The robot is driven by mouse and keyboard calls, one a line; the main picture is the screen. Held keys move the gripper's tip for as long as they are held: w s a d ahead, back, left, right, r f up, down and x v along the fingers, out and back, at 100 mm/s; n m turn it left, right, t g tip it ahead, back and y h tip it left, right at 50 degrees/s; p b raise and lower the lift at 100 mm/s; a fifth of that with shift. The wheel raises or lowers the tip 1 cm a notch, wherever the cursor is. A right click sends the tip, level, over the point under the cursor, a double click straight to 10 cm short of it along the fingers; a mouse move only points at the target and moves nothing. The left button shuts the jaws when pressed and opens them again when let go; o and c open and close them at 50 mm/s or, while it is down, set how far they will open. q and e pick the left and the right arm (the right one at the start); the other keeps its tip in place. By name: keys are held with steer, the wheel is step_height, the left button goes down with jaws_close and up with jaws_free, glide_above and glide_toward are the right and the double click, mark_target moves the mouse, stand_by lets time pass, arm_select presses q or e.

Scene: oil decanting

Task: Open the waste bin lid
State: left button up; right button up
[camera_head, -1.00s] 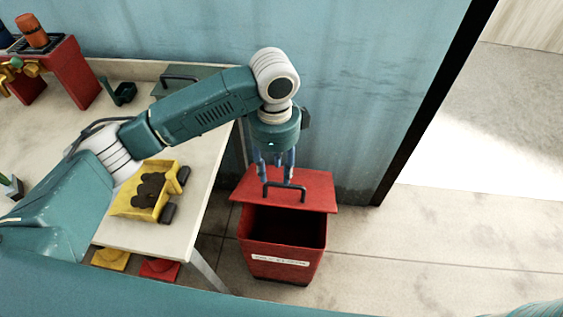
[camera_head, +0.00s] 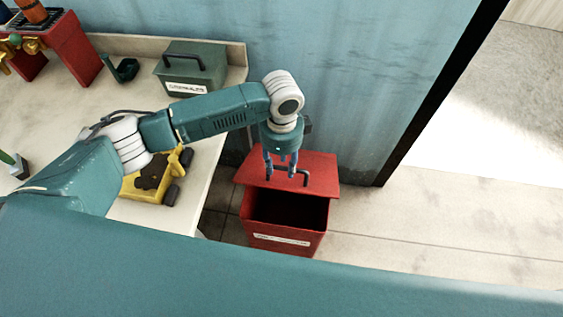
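The red waste bin (camera_head: 285,243) stands on the floor to the right of the table, with a pale label on its front. Its red lid (camera_head: 318,172) with a dark handle (camera_head: 303,177) sits toward the wall side, and the front part of the bin's dark inside shows open. My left gripper (camera_head: 281,174) points down over the lid, its fingers apart at the handle's left part. I cannot tell whether the fingers touch the handle. My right gripper is not in view; a teal part of my own body crosses the bottom of the view.
The table (camera_head: 125,75) on the left holds a green box (camera_head: 190,75) with a handle, a yellow toy-like cart (camera_head: 150,185) with dark contents, and a red stand (camera_head: 75,50). Open floor (camera_head: 440,220) lies right of the bin. The blue wall (camera_head: 350,70) stands behind it.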

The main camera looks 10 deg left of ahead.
arm_select(q)
steer(key=shift+f, duration=0.2)
steer(key=shift+c, duration=0.5)
jaws_close()
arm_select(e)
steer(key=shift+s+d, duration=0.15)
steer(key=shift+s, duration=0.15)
